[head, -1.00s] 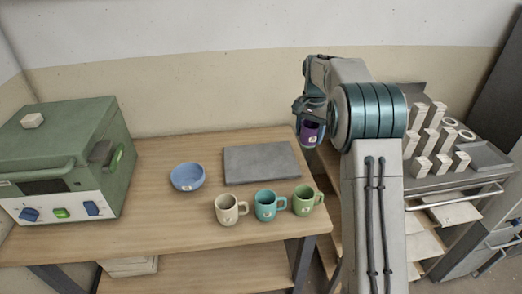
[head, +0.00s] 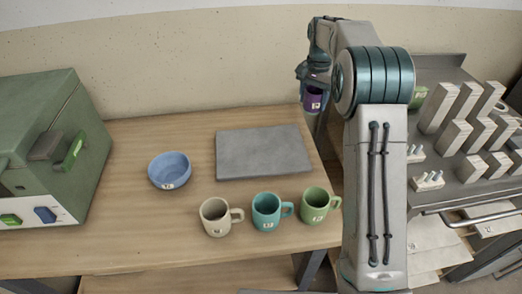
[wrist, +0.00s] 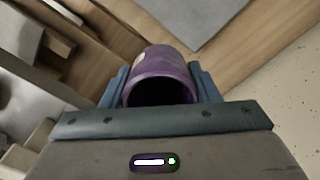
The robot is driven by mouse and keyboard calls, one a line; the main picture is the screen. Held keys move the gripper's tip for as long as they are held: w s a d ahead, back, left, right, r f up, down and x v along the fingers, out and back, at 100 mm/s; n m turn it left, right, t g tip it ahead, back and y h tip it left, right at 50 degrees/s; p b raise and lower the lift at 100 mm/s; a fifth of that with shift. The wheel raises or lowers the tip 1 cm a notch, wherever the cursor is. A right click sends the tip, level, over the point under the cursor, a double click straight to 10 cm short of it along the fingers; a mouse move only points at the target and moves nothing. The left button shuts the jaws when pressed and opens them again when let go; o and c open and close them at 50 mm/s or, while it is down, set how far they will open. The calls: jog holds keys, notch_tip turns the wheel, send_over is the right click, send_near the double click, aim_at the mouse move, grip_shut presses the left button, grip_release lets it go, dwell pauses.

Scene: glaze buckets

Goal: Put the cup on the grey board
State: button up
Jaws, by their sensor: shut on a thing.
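My gripper (wrist: 160,90) is shut on a purple cup (wrist: 160,65), with one finger on each side of it in the wrist view. In the head view the purple cup (head: 313,99) hangs below my gripper (head: 312,84), in the air near the table's right edge. The grey board (head: 262,153) lies flat and bare on the table, left of the held cup. A corner of the board (wrist: 190,15) shows at the top of the wrist view.
A cream mug (head: 214,217), a teal mug (head: 266,212) and a green mug (head: 315,206) stand in front of the board. A blue bowl (head: 169,171) is left of it. A green machine (head: 45,135) stands far left; a cart with pale blocks (head: 460,107) is right.

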jog(key=shift+w+f, duration=0.15)
jog(key=shift+f, duration=0.3)
jog(key=shift+a+f, duration=0.1)
jog(key=shift+f, duration=0.05)
jog(key=b, duration=0.1)
send_over(283, 153)
notch_tip(283, 153, down, 6)
jog(key=shift+w+f, duration=0.1)
jog(key=shift+f, duration=2.15)
jog(key=shift+f, duration=0.1)
jog(key=o, duration=1.1)
jog(key=shift+f, duration=0.1)
